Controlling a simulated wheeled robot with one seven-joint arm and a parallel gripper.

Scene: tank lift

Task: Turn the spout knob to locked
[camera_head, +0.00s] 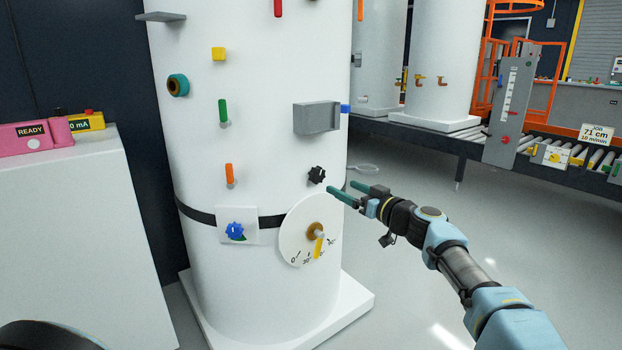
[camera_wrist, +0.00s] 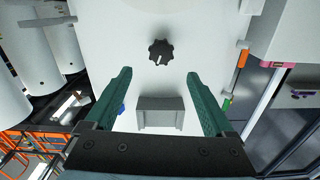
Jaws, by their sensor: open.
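A black lobed knob (camera_head: 317,174) sits on the white tank (camera_head: 270,120), above the round dial. In the wrist view the black knob (camera_wrist: 160,52) faces me with a short white mark on it, centred beyond my fingertips. No label on it is readable, so I cannot tell its setting. My gripper (camera_head: 342,188) is open and empty, with teal fingers pointing at the tank just right of the black knob. In the wrist view my gripper (camera_wrist: 160,73) has its fingers apart on either side, with a gap before the knob.
A grey box (camera_head: 317,118) juts out above the black knob. Below are a white dial (camera_head: 297,245) with a yellow pointer and a blue knob (camera_head: 235,230) on a plate. Green (camera_head: 223,112) and orange (camera_head: 229,174) handles stick out to the left.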

